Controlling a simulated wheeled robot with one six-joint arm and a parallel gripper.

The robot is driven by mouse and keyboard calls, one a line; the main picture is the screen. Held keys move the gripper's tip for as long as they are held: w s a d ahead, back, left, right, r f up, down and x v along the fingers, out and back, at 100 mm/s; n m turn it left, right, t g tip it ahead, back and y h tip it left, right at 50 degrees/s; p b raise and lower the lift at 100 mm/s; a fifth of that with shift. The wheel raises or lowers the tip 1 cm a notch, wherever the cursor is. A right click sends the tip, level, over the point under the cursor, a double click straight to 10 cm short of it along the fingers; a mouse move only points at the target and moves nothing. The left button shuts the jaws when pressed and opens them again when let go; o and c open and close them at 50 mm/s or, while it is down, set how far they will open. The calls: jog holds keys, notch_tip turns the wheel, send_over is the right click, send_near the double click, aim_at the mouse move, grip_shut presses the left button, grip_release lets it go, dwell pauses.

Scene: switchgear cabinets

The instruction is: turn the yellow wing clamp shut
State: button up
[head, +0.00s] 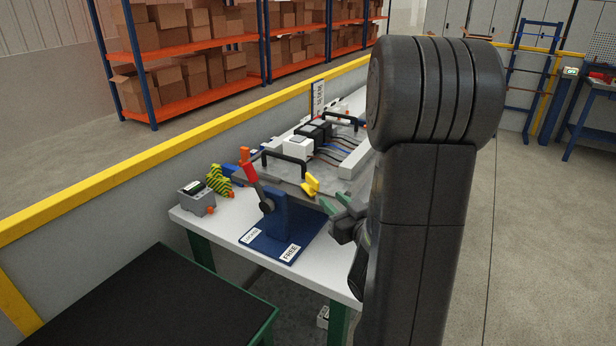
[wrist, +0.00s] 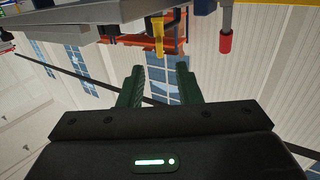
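The yellow wing clamp (head: 311,185) sits at the near edge of a grey plate (head: 340,187) on the bench. It also shows in the wrist view (wrist: 158,35), at the top middle. My gripper (head: 336,203) is close to the clamp, a little right of and below it in the head view. In the wrist view my gripper (wrist: 158,72) has its two green fingers apart, with empty space between them. The clamp is beyond the fingertips, roughly in line with the gap, and not touched. My arm hides part of the bench's right side.
A red-handled lever (head: 249,170) stands on a blue stand (head: 283,235) with LOCKED and FREE labels, left of the clamp. Its red grip hangs near the fingers in the wrist view (wrist: 226,42). Black handles (head: 284,164) and a grey box (head: 195,198) are nearby.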

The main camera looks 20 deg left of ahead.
aim_at(306, 176)
jog(key=p+x, duration=0.3)
jog(key=x, duration=0.8)
jog(key=shift+w+a+r+p, duration=0.1)
jog(key=shift+p, duration=0.25)
jog(key=shift+w+a, duration=0.45)
jog(key=shift+a, duration=0.15)
grip_shut()
